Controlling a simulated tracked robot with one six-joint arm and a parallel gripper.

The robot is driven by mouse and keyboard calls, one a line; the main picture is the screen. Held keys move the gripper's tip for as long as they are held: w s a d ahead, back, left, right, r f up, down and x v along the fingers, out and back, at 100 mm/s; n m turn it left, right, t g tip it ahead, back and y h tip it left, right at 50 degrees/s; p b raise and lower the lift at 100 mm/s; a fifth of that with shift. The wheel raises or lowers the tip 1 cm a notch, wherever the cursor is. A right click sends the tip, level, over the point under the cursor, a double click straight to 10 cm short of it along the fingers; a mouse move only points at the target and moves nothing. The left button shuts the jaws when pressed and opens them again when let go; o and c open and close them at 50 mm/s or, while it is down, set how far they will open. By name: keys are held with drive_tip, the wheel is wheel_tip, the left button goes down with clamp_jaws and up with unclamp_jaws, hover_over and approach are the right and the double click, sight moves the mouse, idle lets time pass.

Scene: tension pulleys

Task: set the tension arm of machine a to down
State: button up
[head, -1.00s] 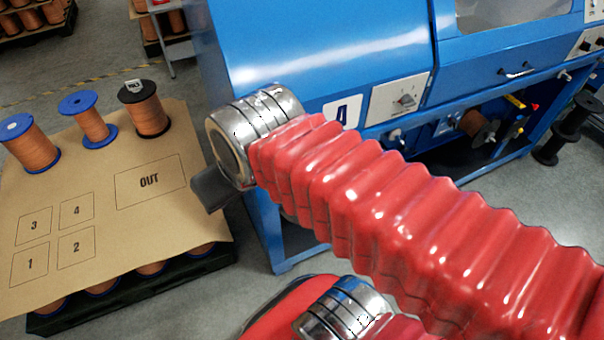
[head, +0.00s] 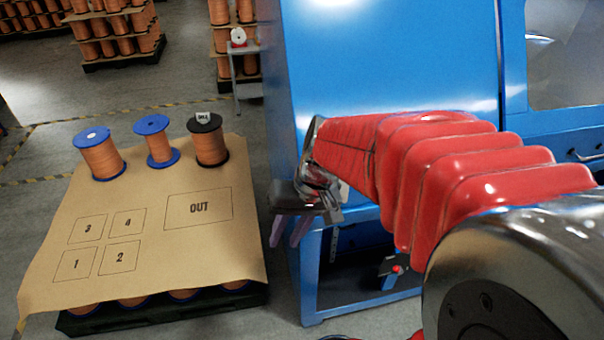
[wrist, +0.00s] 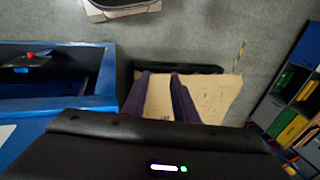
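The blue machine (head: 390,55) fills the right of the head view. My red-sleeved arm crosses its front and hides much of it. In its dark lower opening a small blue part with a red tip (head: 397,269) shows; I cannot tell whether it is the tension arm or how it is set. A red-tipped part (wrist: 32,56) also shows in the wrist view, inside the blue frame at left. My gripper (head: 285,242) hangs by the machine's left front corner. In the wrist view its purple fingers (wrist: 160,76) stand apart with nothing between them.
A cardboard-topped pallet (head: 150,265) stands left of the machine, with marked squares and three copper spools (head: 158,142) at its back. Stacked spools (head: 112,40) and a small stand (head: 247,85) are farther back. A shelf (wrist: 290,100) is at right in the wrist view.

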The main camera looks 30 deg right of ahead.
drive_tip(key=w+d+f+m+y, duration=0.4)
drive_tip(key=d+f, duration=0.4)
drive_tip(key=f, duration=0.2)
drive_tip(key=m+t+h, duration=0.5)
drive_tip(key=m+t, duration=0.5)
drive_tip(key=t, duration=0.4)
approach(349, 228)
drive_tip(key=f+v, duration=0.1)
drive_tip(key=v, duration=0.2)
drive_tip(key=shift+s+a+r, duration=0.1)
drive_tip(key=shift+s+r, duration=0.15)
drive_tip(key=shift+r, duration=0.3)
drive_tip(key=x, duration=1.3)
drive_tip(key=shift+w+f, duration=0.3)
drive_tip(key=shift+w, duration=0.05)
drive_tip(key=shift+c, duration=0.4)
